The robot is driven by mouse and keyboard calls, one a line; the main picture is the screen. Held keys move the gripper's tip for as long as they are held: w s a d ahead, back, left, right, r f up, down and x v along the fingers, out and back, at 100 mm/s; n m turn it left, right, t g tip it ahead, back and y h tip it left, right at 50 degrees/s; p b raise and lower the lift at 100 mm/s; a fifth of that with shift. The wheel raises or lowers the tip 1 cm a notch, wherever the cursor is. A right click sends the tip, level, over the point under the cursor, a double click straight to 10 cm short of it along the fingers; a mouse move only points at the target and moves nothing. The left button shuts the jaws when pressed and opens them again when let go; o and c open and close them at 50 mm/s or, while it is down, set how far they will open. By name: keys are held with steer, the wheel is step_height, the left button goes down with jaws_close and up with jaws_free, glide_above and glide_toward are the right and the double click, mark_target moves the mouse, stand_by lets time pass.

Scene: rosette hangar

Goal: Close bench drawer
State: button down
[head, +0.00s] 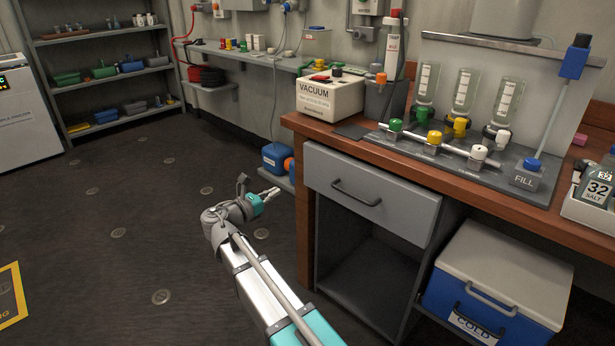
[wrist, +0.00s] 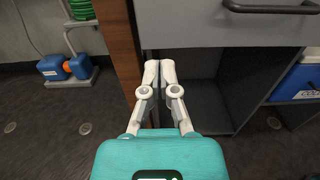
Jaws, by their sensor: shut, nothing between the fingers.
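The bench drawer (head: 400,205) has a plain grey front with a dark bar handle (head: 356,193), under the wooden bench top. Its front seems to stand out from the bench frame, but how far I cannot tell. My gripper (head: 270,193) is left of the drawer in the head view, near the bench's left leg, and touches nothing visible. In the wrist view its fingers (wrist: 160,70) are together and empty, below the lower edge of the drawer front (wrist: 200,25). The handle (wrist: 270,8) shows at the upper right there. The drawer's inside is hidden.
An open dark compartment lies under the drawer, with a blue and white cooler (head: 495,285) to its right. A vacuum box (head: 330,98) and a valve rack (head: 450,150) stand on the bench. A blue pump (head: 276,157) sits beyond the bench leg. Floor at left is clear.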

mark_target(312, 171)
steer(key=shift+x, duration=6.95)
steer(key=shift+f, duration=0.1)
steer(key=shift+x, duration=2.7)
steer(key=shift+s+a, duration=0.4)
steer(key=v, duration=1.3)
steer(key=shift+a, duration=0.2)
steer(key=shift+s, duration=0.15)
